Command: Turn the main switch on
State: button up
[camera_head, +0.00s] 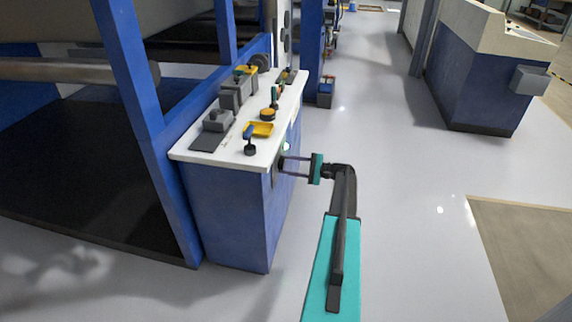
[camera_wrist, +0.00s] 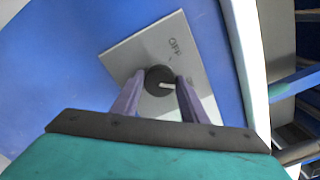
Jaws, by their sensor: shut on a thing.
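The main switch (camera_wrist: 157,72) is a round black knob with a pale mark on it, in the middle of a grey plate (camera_wrist: 125,58) in the wrist view. In the head view my gripper (camera_head: 284,166) reaches leftward to the cabinet's right-hand face, and the switch is mostly hidden there.
A blue machine frame (camera_head: 140,70) stands at left. The grey floor (camera_head: 400,180) to the right is clear. A blue counter (camera_head: 475,85) stands further back.

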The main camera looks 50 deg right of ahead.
jog(key=shift+s+d+f, duration=0.1)
jog(key=shift+d, duration=0.15)
jog(key=o, duration=0.9)
jog(key=shift+o, duration=0.7)
jog(key=shift+a, duration=0.1)
jog(key=v, duration=1.3)
jog(key=shift+s, duration=0.4)
